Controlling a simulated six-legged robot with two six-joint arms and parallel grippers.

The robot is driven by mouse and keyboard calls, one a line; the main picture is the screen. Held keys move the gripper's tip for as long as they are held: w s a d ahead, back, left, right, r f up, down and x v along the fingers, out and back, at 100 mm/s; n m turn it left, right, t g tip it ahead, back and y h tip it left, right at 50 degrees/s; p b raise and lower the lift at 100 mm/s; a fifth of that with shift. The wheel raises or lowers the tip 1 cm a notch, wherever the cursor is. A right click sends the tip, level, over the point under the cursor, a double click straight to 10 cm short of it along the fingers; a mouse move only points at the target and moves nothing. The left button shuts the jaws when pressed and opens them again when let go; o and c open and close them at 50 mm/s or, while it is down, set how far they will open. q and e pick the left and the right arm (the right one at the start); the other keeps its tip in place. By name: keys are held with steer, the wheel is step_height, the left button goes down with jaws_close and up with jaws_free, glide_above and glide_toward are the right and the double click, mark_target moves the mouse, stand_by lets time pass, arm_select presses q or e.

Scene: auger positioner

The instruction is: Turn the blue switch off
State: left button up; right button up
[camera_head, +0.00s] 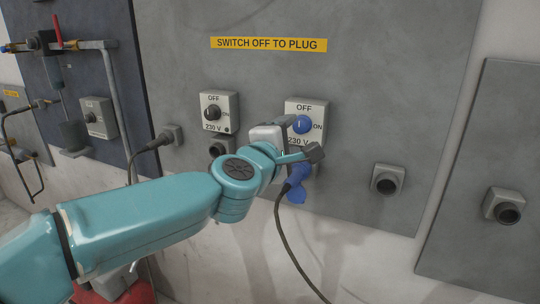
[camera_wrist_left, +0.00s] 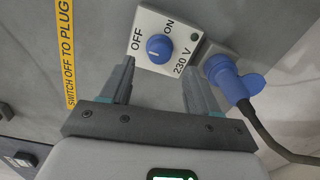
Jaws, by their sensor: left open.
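The blue switch (camera_head: 302,124) is a round knob on a light box marked OFF, ON and 230 V, on the grey wall panel. In the left wrist view the blue switch (camera_wrist_left: 159,48) lies ahead of and between the finger tips. I cannot tell for sure which mark it points to. My left gripper (camera_head: 298,139) is at the front of this box and partly hides it. In the wrist view my left gripper (camera_wrist_left: 158,76) is open with nothing between its fingers, apart from the knob. My right gripper is not in view.
A blue plug (camera_head: 298,174) with a dark cable sits just below the switch box, close to my gripper. A black-knob switch (camera_head: 212,113) is to the left. A yellow sign (camera_head: 268,44) reads SWITCH OFF TO PLUG. An empty-looking socket (camera_head: 387,180) is to the right.

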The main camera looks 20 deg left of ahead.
arm_select(q)
steer(key=s+p, duration=0.1)
steer(key=s, duration=1)
steer(key=shift+s+a+r, duration=0.15)
steer(key=shift+a+r, duration=0.05)
steer(key=w+d+f+m+g+p, duration=0.1)
steer(key=f+m+g, duration=0.2)
steer(key=f, duration=0.8)
steer(key=w+d+f+m+g+h+p, duration=0.15)
steer(key=f+m, duration=0.25)
steer(key=f, duration=0.6)
steer(key=w+d+f+m+g+y+p, duration=0.1)
steer(key=f+m+g, duration=0.25)
steer(key=f, duration=0.75)
steer(key=s+d+f+m+g+h+p, duration=0.1)
steer(key=s+d+f+m+g+h, duration=0.2)
steer(key=s+f, duration=2)
steer(key=m+g, duration=0.4)
steer(key=g, duration=0.2)
steer(key=shift+d+p, duration=0.35)
steer(key=shift+p, duration=0.05)
